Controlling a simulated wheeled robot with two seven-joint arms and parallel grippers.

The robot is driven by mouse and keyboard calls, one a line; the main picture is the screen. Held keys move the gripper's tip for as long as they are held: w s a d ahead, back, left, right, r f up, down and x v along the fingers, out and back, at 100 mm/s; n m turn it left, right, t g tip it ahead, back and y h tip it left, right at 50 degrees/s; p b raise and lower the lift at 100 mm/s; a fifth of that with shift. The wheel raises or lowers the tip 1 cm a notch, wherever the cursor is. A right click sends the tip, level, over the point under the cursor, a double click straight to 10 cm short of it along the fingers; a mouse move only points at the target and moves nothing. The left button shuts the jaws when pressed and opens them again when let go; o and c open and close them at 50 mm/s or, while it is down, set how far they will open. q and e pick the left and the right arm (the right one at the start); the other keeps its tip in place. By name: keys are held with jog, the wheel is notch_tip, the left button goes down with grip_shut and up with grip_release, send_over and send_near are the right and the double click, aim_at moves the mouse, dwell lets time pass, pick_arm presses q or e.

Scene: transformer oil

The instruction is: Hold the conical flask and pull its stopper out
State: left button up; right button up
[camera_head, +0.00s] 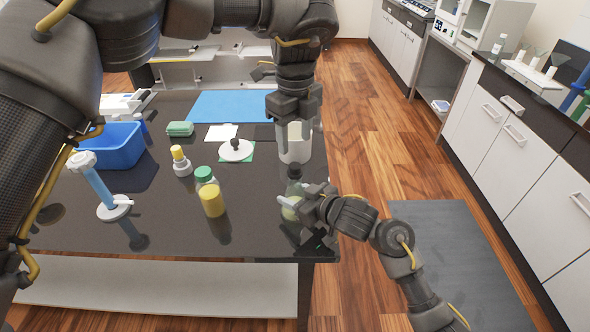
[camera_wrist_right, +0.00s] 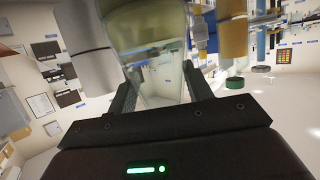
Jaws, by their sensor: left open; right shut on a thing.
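The conical flask (camera_head: 291,212) stands upright near the table's right front edge, with pale yellowish liquid in it and a dark stopper (camera_head: 294,172) at its top. My right gripper (camera_head: 303,206) reaches in from the right and is shut on the flask's body. In the right wrist view the clear flask (camera_wrist_right: 152,62) sits between the two fingers; its stopper is not clear there. My left gripper (camera_head: 293,122) points down, open and empty, higher than the stopper and apart from it, in front of a white cylinder in the picture.
The white cylinder (camera_head: 296,150) stands behind the flask. A green-capped yellow bottle (camera_head: 210,192), a yellow-capped small bottle (camera_head: 181,162), a white dish (camera_head: 236,151), a blue bin (camera_head: 117,147) and a blue stand (camera_head: 100,185) are to the left. The front middle of the table (camera_head: 170,238) is clear.

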aim_at(295, 165)
pick_arm(q)
notch_tip(295, 165, down, 7)
jog(key=shift+f, duration=0.2)
dwell(0.3)
grip_shut()
